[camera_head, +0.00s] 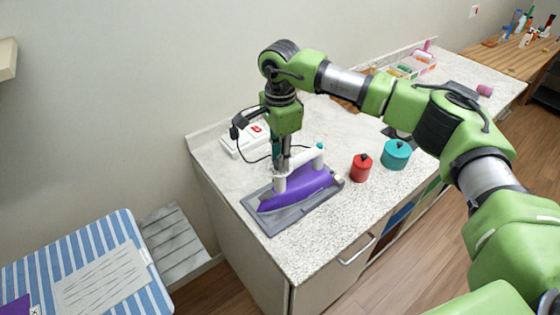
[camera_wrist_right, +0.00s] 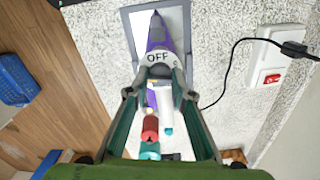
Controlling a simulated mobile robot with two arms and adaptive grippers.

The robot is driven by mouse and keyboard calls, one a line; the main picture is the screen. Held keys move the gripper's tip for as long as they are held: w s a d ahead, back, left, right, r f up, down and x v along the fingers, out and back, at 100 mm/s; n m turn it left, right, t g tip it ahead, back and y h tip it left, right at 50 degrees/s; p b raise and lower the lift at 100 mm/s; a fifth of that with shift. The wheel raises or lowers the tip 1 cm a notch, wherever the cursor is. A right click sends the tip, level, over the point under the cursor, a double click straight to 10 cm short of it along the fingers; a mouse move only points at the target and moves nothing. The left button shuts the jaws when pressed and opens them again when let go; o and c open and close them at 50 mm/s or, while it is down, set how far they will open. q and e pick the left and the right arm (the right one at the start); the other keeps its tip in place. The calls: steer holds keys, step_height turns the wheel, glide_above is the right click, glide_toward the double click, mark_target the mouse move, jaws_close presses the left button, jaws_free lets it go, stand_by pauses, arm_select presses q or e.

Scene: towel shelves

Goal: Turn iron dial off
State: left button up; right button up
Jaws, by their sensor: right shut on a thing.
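A purple iron (camera_head: 300,190) with a white handle (camera_head: 305,156) lies on a grey tray (camera_head: 270,228) on the counter. My right gripper (camera_head: 281,168) comes straight down over the iron's front part. In the right wrist view the iron's white dial (camera_wrist_right: 157,58) is marked OFF, and the purple tip (camera_wrist_right: 157,32) lies beyond it. In that view my right gripper (camera_wrist_right: 159,90) has a finger on each side of the dial and is shut on it. The contact is partly hidden in the head view. My left gripper is not in view.
A white power box (camera_head: 243,143) with a red switch (camera_wrist_right: 271,78) and a black cord is behind the iron. A red canister (camera_head: 361,168) and a teal canister (camera_head: 396,155) stand right of it. A striped ironing board (camera_head: 75,265) is at lower left.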

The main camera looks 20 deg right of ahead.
steer(key=m+b, duration=0.3)
steer(key=shift+f+m, duration=0.15)
steer(key=shift+m, duration=0.25)
steer(key=m+b, duration=0.2)
steer(key=m, duration=0.1)
steer(key=shift+m, duration=0.3)
steer(key=m+b, duration=0.2)
steer(key=m, duration=0.2)
steer(key=shift+m+b, duration=0.85)
steer(key=shift+m, duration=1.15)
steer(key=shift+r, duration=0.2)
steer(key=o, duration=1.1)
steer(key=shift+o, duration=0.2)
